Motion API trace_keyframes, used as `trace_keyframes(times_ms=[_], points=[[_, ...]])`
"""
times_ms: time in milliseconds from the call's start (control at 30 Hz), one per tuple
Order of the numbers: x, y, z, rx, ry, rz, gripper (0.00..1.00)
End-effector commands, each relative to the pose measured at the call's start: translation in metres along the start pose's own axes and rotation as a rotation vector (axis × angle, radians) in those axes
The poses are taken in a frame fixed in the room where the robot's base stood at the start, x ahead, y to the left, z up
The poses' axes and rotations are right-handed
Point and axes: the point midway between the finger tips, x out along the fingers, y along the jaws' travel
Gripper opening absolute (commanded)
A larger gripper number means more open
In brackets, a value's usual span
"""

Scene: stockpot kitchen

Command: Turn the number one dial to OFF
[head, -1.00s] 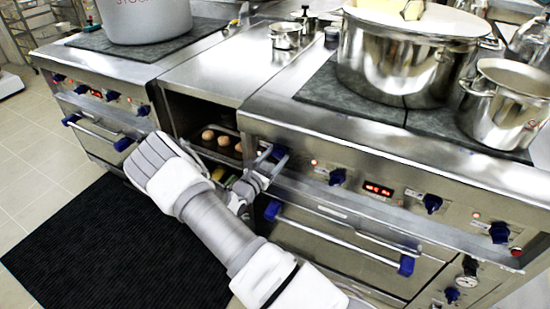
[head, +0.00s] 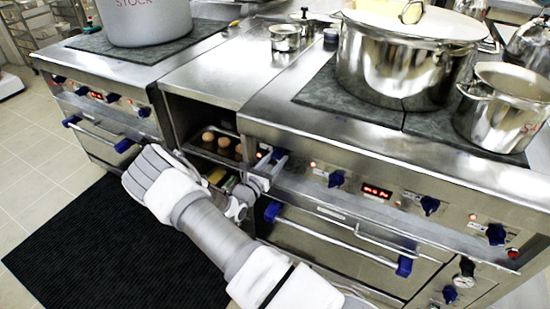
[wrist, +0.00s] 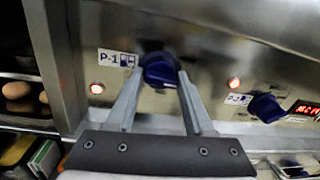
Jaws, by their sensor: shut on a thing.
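The number one dial is a blue knob (wrist: 161,72) beside the P-1 label (wrist: 117,59) on the steel stove front, in the wrist view. My gripper (wrist: 157,82) has one grey finger on each side of this knob and is shut on it. The knob's upper part is in shadow and I cannot read its setting. A red-lit indicator (wrist: 97,88) glows to its left. In the head view, my gripper (head: 270,163) reaches the left end of the right stove's panel, and the dial (head: 280,154) shows only partly there.
The P-2 blue dial (wrist: 266,107) sits to the right, beside a red display (head: 377,191). An oven handle (head: 335,236) runs below the panel. An open shelf with eggs (head: 208,137) lies to the left. Pots, including a large steel one (head: 400,65), stand on top.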

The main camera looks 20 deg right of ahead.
Motion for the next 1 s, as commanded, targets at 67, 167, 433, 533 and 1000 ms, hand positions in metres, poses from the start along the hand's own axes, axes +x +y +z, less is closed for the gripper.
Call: trace_keyframes(times_ms=[67, 167, 433, 533, 1000], points=[[-0.0009, 0.0016, 0.0017, -0.071, -0.005, 0.006, 0.00], [-0.0011, 0.0012, 0.0012, -0.168, -0.011, 0.007, 0.00], [-0.0010, 0.0006, 0.0006, -0.423, -0.030, 0.011, 0.00], [-0.0011, 0.0001, 0.0004, -0.519, -0.037, 0.011, 0.00], [-0.0014, -0.0013, -0.0005, -0.964, -0.068, 0.017, 0.00]])
